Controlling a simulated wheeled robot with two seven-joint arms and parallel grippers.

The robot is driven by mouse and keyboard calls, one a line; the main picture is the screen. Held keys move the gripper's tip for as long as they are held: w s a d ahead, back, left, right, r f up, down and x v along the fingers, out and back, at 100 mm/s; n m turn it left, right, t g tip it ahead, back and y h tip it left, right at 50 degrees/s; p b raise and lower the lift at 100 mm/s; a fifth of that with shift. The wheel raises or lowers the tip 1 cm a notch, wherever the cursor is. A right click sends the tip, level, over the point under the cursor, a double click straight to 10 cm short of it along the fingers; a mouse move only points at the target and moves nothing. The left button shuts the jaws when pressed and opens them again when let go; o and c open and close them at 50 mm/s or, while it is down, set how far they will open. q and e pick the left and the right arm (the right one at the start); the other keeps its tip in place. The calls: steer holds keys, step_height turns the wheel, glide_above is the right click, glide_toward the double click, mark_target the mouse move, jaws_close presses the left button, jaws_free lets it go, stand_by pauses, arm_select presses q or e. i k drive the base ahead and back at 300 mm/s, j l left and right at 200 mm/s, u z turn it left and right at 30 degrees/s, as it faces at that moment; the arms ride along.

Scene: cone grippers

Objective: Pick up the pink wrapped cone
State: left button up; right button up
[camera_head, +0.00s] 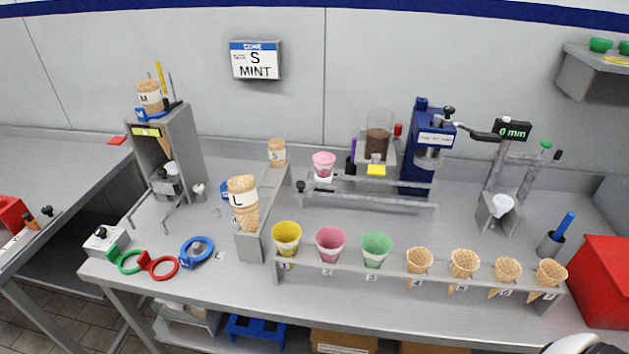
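The pink wrapped cone (331,243) stands upright in slot 2 of the front rack (300,270), between a yellow wrapped cone (287,238) and a green wrapped cone (376,249). Its lower tip is partly hidden by the rack's front. Another pink item (323,163), shaped like a cup or wrapped cone, sits farther back at the rear rail. Neither gripper shows in the view. A white and black rounded part at the bottom right edge seems to be mine, but no fingers are visible.
Several bare cones (464,262) fill the rack to the right. A large cone marked L (243,200) stands left of the yellow one. A blue press (424,150) and clear hopper (378,130) stand behind. A red bin (605,280) is at right. A sign (255,61) reads S MINT.

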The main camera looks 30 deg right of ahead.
mark_target(324, 161)
steer(key=k+l+z, duration=0.2)
steer(key=l+z, duration=0.15)
steer(key=z, duration=0.15)
steer(key=k+l+z, duration=0.1)
steer(key=l+z, duration=0.85)
steer(key=k+j, duration=0.05)
